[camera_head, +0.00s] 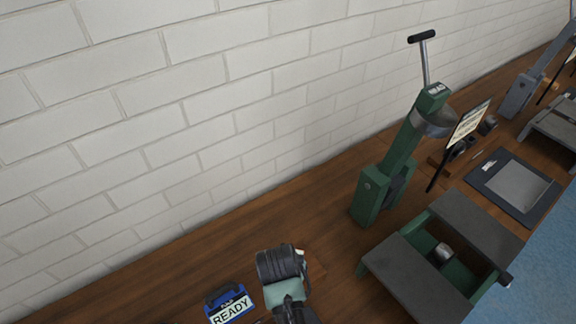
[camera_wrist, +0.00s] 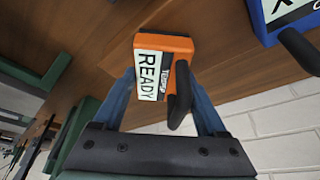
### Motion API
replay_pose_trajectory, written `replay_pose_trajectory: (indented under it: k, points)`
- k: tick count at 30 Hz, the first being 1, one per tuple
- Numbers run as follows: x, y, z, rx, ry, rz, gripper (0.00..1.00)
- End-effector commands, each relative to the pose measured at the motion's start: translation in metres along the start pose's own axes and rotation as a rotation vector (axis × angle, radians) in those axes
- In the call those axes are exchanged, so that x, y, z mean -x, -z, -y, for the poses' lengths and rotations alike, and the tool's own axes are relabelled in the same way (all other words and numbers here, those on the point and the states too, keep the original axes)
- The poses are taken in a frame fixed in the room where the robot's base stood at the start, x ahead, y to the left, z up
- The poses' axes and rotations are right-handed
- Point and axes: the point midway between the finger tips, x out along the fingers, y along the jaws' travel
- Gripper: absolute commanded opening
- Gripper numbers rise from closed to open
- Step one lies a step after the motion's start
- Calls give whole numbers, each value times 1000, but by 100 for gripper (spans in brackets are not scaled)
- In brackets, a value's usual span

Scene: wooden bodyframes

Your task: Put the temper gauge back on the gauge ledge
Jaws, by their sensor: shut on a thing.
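The orange temper gauge (camera_wrist: 185,46), with a white READY label and a black handle, is between the two blue fingers of my gripper (camera_wrist: 162,82) in the wrist view. The fingers are shut on it. Wood shows right behind it; I cannot tell whether the gauge touches the wood. In the head view my gripper (camera_head: 290,302) is at the bottom middle, and my arm hides the orange gauge. A wooden edge (camera_head: 317,271) shows just right of my gripper; I cannot tell whether it is the gauge ledge.
A blue gauge (camera_head: 230,304) reading READY stands just left of my gripper, and also shows in the wrist view (camera_wrist: 272,22). A green press (camera_head: 398,160) and a green-framed stand with dark plates (camera_head: 425,275) are to the right. A brick wall (camera_head: 150,120) rises behind the bench.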

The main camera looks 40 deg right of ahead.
Motion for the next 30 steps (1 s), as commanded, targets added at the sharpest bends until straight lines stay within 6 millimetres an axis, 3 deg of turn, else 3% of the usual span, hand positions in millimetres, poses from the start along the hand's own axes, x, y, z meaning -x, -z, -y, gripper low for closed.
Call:
replay_pose_trajectory:
  k: [11,12,15,23,30]
  points:
    - [-5,-1,0,0,1,-2,0]
    - [-4,-2,0,0,1,-1,80]
    - [-4,-2,0,0,1,-1,98]
    - [-3,-1,0,0,1,-1,100]
    - [20,0,1,1,2,-3,100]
